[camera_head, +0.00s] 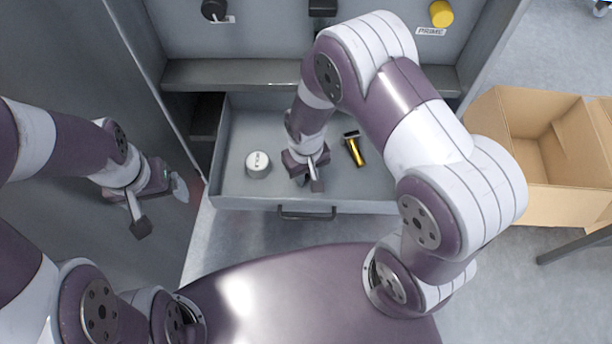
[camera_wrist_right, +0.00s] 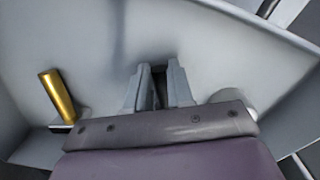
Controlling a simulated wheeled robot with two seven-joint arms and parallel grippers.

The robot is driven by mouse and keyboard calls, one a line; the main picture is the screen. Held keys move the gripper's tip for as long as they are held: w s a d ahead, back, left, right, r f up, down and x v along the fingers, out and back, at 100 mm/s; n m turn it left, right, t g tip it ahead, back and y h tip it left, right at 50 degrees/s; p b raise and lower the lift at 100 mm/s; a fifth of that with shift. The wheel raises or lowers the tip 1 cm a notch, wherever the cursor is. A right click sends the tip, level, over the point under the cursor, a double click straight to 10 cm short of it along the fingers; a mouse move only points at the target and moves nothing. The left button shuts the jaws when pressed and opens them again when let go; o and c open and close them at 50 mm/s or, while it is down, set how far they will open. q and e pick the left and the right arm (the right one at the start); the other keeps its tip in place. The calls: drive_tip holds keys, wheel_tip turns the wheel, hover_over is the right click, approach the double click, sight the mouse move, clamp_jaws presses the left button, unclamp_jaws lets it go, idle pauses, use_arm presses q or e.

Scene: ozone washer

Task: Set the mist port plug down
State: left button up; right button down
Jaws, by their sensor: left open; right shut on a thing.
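My right gripper (camera_head: 309,180) reaches down into the open grey drawer (camera_head: 235,190), between a white cap and a gold cylinder. It is shut on a small dark thing (camera_wrist_right: 160,88), which I take to be the mist port plug. The fingers hide nearly all of it, so its shape and whether it touches the drawer floor cannot be told. In the right wrist view the fingers (camera_wrist_right: 155,90) stand close together over the drawer floor. My left gripper (camera_head: 160,207) is open and empty, left of the drawer, near the grey side panel.
In the drawer, the white labelled cap (camera_head: 258,164) stands left of my right gripper. The gold cylinder (camera_head: 355,151) with a dark end lies right of it. The drawer handle (camera_head: 307,213) is at the front. A cardboard box (camera_head: 545,155) stands right. A yellow knob (camera_head: 441,13) is on the panel above.

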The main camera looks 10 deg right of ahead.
sight(308, 177)
drive_tip(key=shift+r, duration=0.1)
drive_tip(key=c, duration=1)
unclamp_jaws()
wheel_tip(308, 177, up, 13)
drive_tip(key=p, duration=0.7)
drive_tip(key=s+d+r, duration=0.2)
drive_tip(key=r, duration=0.1)
drive_tip(key=s+d+r+m+t, duration=0.1)
drive_tip(key=s+d+r, duration=0.1)
drive_tip(key=d+r, duration=0.1)
drive_tip(key=s+d+r+m, duration=0.1)
drive_tip(key=s+d+r, duration=0.1)
drive_tip(key=r, duration=0.1)
drive_tip(key=shift+d+r+b, duration=0.25)
drive_tip(key=shift+d+b, duration=0.05)
drive_tip(key=shift+d, duration=0.05)
